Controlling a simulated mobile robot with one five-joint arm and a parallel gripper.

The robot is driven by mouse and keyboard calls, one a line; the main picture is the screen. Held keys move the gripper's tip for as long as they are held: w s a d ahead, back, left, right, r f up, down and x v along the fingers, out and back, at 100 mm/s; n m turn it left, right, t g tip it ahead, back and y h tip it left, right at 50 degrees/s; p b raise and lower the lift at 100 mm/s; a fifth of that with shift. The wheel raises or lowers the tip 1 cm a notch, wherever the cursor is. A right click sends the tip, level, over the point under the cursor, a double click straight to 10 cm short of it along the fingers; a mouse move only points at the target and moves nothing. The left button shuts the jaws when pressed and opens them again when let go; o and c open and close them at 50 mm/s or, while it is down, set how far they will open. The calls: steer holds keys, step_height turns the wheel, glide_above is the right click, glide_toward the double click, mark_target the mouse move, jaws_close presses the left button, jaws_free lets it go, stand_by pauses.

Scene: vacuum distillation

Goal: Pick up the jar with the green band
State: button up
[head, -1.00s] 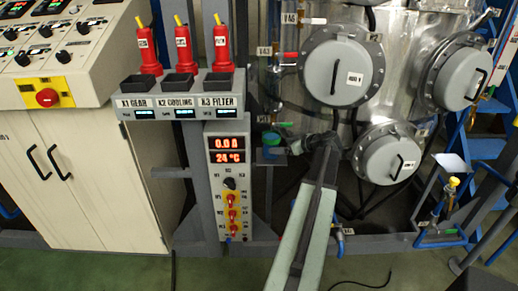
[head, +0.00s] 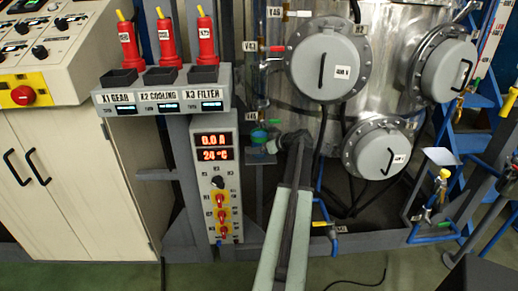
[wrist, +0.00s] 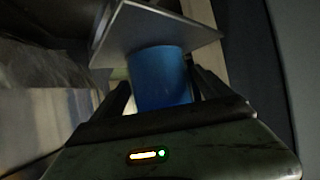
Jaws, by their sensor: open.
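A small blue-green jar (head: 259,136) stands on a small grey shelf (head: 258,157) in the head view, left of my gripper (head: 270,146). In the wrist view a blue cylindrical jar body (wrist: 160,78) sits between the two dark fingers of my open gripper (wrist: 160,84). A flat grey plate (wrist: 135,32) lies against the jar's far end there. The fingers are on both sides of the jar and are not closed on it. I cannot make out a green band in the wrist view.
A control post with displays (head: 213,150) stands left of the shelf. A steel vessel with round grey hatches (head: 327,65) is behind and right. Pipes and valves (head: 262,90) run just above the jar. A blue-framed stand (head: 432,235) is at the right.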

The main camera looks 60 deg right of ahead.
jaws_close()
steer(key=shift+r, duration=0.15)
steer(key=shift+r+p, duration=0.3)
steer(key=shift+p, duration=0.15)
steer(key=s+a, duration=1)
steer(key=a, duration=0.4)
steer(key=shift+s+a, duration=0.2)
steer(key=shift+a, duration=0.15)
